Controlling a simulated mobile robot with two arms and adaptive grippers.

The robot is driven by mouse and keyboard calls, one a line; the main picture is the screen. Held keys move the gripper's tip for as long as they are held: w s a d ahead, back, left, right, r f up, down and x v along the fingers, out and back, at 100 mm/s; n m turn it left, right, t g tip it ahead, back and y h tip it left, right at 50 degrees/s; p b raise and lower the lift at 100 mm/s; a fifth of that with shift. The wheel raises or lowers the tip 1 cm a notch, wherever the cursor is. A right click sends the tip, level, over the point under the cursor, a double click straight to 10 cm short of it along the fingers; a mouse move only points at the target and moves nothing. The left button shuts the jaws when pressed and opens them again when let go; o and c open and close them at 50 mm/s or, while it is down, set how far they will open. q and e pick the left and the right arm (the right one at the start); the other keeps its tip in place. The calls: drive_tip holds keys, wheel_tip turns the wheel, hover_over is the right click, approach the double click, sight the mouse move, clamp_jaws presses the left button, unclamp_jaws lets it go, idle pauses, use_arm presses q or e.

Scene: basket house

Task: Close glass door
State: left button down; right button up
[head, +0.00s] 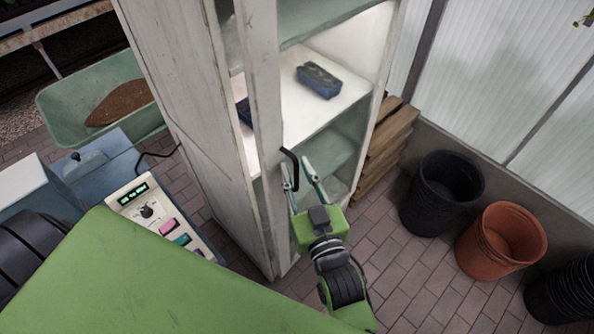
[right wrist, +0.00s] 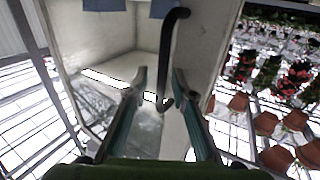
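The tall white cabinet (head: 185,90) stands in the middle of the head view. Its glass door has a worn white frame (head: 262,95) and appears to stand open, with lit shelves visible beside it. The black curved door handle (head: 290,168) is on the frame; it also shows in the right wrist view (right wrist: 174,55). My right gripper (head: 299,170) is open at the handle. In the right wrist view its two fingers (right wrist: 160,78) stand apart with the handle's lower end between them. Contact cannot be told. My left gripper is not in view.
A blue tray (head: 318,80) lies on a cabinet shelf. Stacked wooden boards (head: 385,145), black pots (head: 440,195) and terracotta pots (head: 500,240) stand to the right. A green wheelbarrow (head: 75,100) is at left. Brick floor (head: 400,265) lies open before the pots.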

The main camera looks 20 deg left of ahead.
drive_tip(key=v, duration=1.2)
